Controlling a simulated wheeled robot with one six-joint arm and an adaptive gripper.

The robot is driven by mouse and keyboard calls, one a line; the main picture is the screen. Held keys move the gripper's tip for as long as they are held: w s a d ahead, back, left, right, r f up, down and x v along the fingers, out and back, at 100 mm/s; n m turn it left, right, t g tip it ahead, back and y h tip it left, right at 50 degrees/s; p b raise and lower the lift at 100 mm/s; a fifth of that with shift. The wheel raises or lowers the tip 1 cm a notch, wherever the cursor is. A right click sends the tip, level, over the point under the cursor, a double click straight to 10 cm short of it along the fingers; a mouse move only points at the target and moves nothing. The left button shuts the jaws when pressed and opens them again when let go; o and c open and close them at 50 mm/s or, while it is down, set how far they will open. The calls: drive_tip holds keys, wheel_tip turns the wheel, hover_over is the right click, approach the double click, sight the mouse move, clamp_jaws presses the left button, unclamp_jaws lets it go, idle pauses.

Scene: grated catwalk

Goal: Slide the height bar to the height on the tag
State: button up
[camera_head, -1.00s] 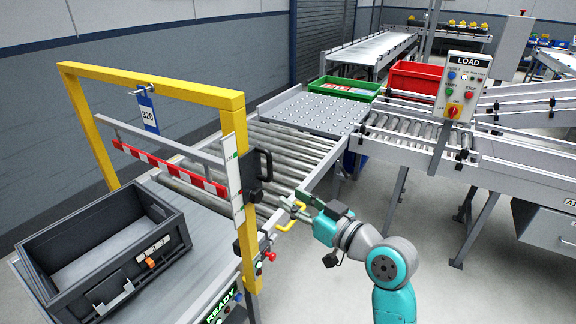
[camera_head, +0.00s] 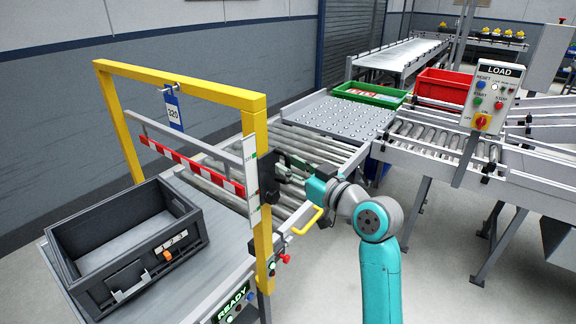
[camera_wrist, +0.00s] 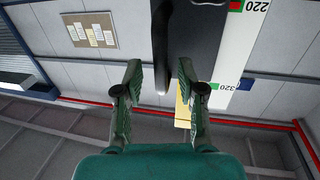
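The red-and-white striped height bar (camera_head: 195,168) hangs across the yellow frame (camera_head: 185,83), with a grey rail above it. A blue-edged tag (camera_head: 173,112) reading 320 hangs from the frame's top beam. A white scale strip (camera_head: 250,165) runs down the near post, and a black handle (camera_head: 284,166) sits beside it. My gripper (camera_head: 300,172) is at the handle. In the wrist view my gripper (camera_wrist: 160,72) is open, with the dark handle (camera_wrist: 162,40) between or just beyond its fingertips; I cannot tell which. The number 220 shows on the strip (camera_wrist: 255,30) there.
A yellow loop handle (camera_head: 308,222) and red knob (camera_head: 285,259) are below my gripper. Roller conveyors (camera_head: 310,145) and a LOAD panel (camera_head: 490,95) stand behind and right. Grey floor is open at lower right.

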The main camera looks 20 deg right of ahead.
drive_tip(key=shift+w+a, duration=0.35)
drive_tip(key=shift+w, duration=0.3)
clamp_jaws()
drive_tip(key=shift+r, duration=0.1)
wheel_tip(320, 180, up, 10)
unclamp_jaws()
idle(0.3)
